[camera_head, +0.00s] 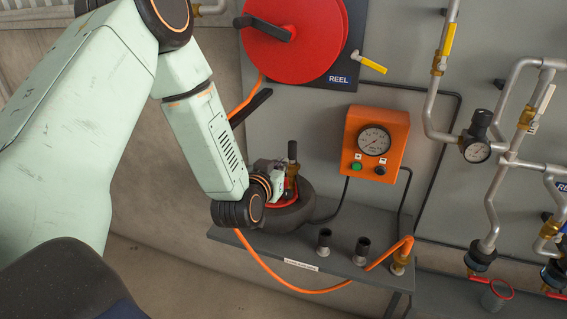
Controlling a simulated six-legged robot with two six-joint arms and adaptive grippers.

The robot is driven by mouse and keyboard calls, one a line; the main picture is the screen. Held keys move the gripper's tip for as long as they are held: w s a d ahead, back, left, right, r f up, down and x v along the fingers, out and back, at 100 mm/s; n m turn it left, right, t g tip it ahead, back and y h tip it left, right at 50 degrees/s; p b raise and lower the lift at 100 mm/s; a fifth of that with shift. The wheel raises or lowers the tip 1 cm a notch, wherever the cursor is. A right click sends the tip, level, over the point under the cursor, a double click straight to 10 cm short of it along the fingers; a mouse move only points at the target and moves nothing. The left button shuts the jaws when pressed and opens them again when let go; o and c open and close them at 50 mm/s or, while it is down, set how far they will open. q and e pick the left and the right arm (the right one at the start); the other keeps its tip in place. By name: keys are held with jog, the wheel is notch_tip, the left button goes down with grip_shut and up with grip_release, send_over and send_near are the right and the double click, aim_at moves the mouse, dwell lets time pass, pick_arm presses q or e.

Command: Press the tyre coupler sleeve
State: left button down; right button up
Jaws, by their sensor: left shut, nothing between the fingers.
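A black tyre (295,217) with a red rim lies flat on the grey shelf. An upright piece with a black top and a brass-coloured lower part (292,168) stands over its middle; I take it for the tyre coupler, but its sleeve is too small to tell apart. My left gripper (279,188) is shut with nothing between its fingers. It is at the tyre's left upper side, right beside the coupler; I cannot tell whether they touch. My left wrist hides the tyre's left part. My right gripper is out of view.
An orange gauge box (376,145) with green and black buttons hangs above the shelf (330,265). Two dark posts (324,242) stand on the shelf. An orange hose (310,291) loops below its front edge. A red reel (297,35) and metal pipes (437,95) are on the wall.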

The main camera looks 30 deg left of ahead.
pick_arm(q)
jog(key=shift+v, duration=2.55)
jog(key=s+d+f+g+h+b, duration=0.1)
jog(key=s+d+f+g+b, duration=0.2)
jog(key=f, duration=0.5)
jog(key=s+d+f+g+h+b, duration=0.1)
jog(key=s+d+f+g, duration=0.15)
jog(key=s+f, duration=0.45)
jog(key=s+d+f+g+h+b, duration=0.2)
jog(key=s+d+f+g, duration=0.1)
jog(key=f, duration=0.5)
jog(key=s+d+f+m+g+b, duration=0.2)
jog(key=s+f+g+b, duration=0.4)
jog(key=s+f, duration=1.1)
jog(key=s+b, duration=0.2)
jog(key=shift+s+d+f+y+b, duration=0.2)
jog(key=shift+s+f+y+b, duration=0.05)
jog(key=shift+f+y+b, duration=0.05)
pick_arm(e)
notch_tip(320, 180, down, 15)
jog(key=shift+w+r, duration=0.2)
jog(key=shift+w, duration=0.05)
pick_arm(q)
jog(key=c, duration=2.1)
grip_release()
jog(key=shift+g, duration=0.25)
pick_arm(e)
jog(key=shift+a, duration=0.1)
